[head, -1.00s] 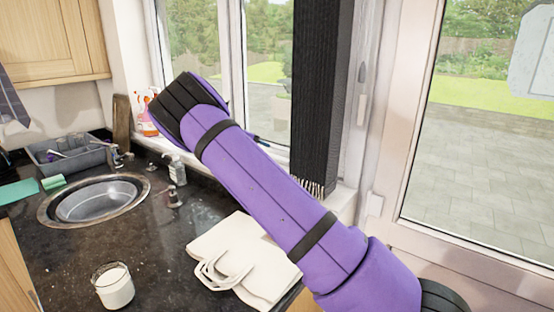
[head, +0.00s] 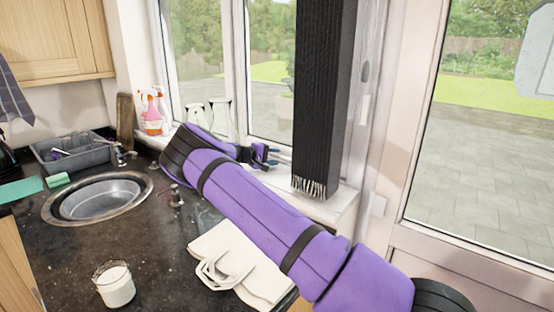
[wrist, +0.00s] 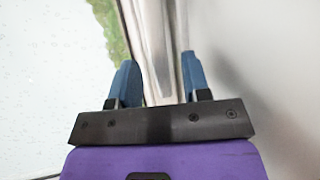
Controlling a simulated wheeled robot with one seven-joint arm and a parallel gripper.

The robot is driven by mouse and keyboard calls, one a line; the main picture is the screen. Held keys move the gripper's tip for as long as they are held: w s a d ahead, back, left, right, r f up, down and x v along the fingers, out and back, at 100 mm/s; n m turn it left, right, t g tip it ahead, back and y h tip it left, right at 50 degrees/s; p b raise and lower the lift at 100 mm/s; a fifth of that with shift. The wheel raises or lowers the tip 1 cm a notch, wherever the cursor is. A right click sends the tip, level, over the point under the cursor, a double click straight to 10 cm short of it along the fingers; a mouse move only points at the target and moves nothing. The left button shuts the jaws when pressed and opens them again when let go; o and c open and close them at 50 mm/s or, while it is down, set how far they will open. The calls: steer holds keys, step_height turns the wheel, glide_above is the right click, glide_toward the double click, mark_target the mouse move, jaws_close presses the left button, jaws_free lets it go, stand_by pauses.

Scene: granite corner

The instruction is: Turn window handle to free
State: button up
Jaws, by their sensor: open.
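The window (head: 268,70) has pale frames and stands behind the sink counter. In the wrist view my gripper (wrist: 158,85) is open, with two blue fingers apart and nothing held. A pale upright frame strip (wrist: 160,50) shows beyond and between the fingers, with wet glass (wrist: 60,70) to the left. I cannot tell whether the fingers touch the frame.
A dark hanging scarf (head: 322,100) covers part of the window at the right. A spray bottle (head: 152,110) stands by the sill.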

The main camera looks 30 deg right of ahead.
steer(key=shift+x, duration=1.3)
steer(key=shift+c, duration=0.2)
jaws_close()
